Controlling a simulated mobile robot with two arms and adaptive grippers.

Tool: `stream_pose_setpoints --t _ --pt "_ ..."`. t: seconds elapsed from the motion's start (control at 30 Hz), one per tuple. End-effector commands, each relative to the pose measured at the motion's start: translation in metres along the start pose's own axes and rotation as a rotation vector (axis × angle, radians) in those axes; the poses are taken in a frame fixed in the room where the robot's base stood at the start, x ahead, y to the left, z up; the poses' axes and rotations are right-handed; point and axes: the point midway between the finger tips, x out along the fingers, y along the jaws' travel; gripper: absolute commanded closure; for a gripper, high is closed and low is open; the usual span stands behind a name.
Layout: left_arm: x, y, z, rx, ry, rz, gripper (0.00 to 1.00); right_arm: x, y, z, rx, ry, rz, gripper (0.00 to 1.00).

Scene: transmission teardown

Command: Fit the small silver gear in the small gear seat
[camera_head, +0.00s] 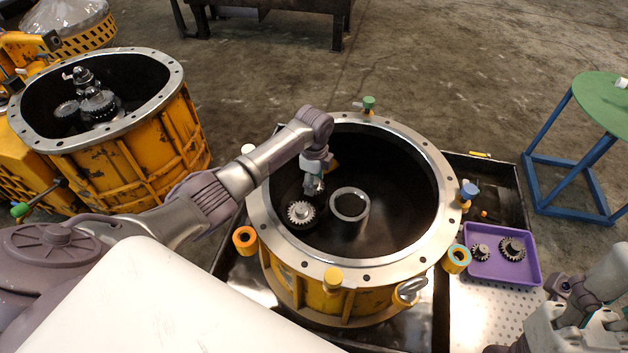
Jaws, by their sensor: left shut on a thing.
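The small silver gear (300,213) is inside the round housing (432,185), left of the upright ring (349,204) at its middle. My left gripper (313,186) reaches down over the housing's far left side and is shut, its tips at the gear's upper right edge. It appears to hold the gear, though the contact is hard to see. The gear is over a dark round part, and I cannot tell whether it touches it. The small gear seat is not clearly visible. My right arm is at the lower right edge; its fingertips cannot be made out.
A purple tray (500,272) with two dark gears lies right of the housing. A second yellow housing (150,150) is at the left. A green-topped stand (600,100) is at the right.

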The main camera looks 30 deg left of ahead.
Motion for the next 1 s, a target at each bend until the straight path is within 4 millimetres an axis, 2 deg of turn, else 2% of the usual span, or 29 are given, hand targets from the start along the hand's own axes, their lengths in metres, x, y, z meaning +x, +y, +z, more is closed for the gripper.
stream_pose_setpoints --t 0.37,1.0 --pt "0.001 -0.001 0.0 0.0 0.0 -0.001 0.97 -0.001 0.0 0.0 0.0 0.0 0.0 0.45" --pt "0.025 0.0 -0.001 0.0 0.0 -0.001 0.97 -0.012 0.0 0.003 0.0 -0.001 0.0 0.45"
